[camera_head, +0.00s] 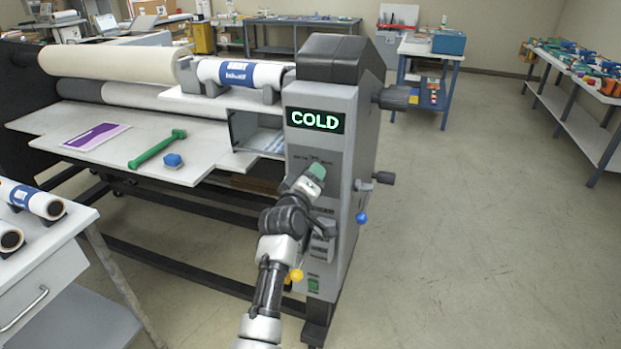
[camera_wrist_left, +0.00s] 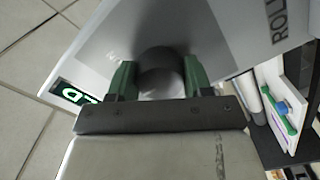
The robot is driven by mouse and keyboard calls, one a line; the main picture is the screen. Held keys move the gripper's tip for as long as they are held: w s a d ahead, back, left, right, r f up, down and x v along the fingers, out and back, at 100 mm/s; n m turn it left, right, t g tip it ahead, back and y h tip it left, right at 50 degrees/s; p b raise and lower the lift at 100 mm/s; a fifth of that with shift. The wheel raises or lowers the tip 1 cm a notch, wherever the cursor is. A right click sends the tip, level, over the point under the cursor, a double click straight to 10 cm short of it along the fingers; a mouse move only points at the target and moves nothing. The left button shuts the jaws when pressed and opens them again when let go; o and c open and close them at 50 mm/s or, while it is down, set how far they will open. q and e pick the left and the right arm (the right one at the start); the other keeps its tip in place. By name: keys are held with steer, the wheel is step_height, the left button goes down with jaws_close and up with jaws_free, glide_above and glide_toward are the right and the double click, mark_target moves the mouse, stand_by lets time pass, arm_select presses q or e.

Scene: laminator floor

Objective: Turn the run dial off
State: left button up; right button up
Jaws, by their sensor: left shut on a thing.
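The grey laminator control housing (camera_head: 330,140) stands at the centre of the head view, with a lit green display (camera_head: 316,120) reading "COLD". My left gripper (camera_head: 316,172) reaches up to its front panel below the display. In the left wrist view, the green fingers of my left gripper (camera_wrist_left: 160,80) stand on both sides of a dark round dial (camera_wrist_left: 160,62) and are shut on it. In the head view the dial is hidden by the gripper, and its pointer setting cannot be read. My right gripper is in neither view.
A blue-ball lever (camera_head: 361,217) and black side knobs (camera_head: 398,97) stick out on the housing's right. A green switch (camera_head: 313,285) sits low on the panel. A green tool (camera_head: 157,148) lies on the feed table (camera_head: 185,176). The floor to the right is clear.

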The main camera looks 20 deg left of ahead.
arm_select(q)
steer(key=o, duration=0.9)
steer(key=shift+o, duration=0.2)
steer(key=s+p, duration=0.6)
steer(key=s, duration=0.4)
steer(key=shift+s+a, duration=0.2)
steer(key=shift+s, duration=0.2)
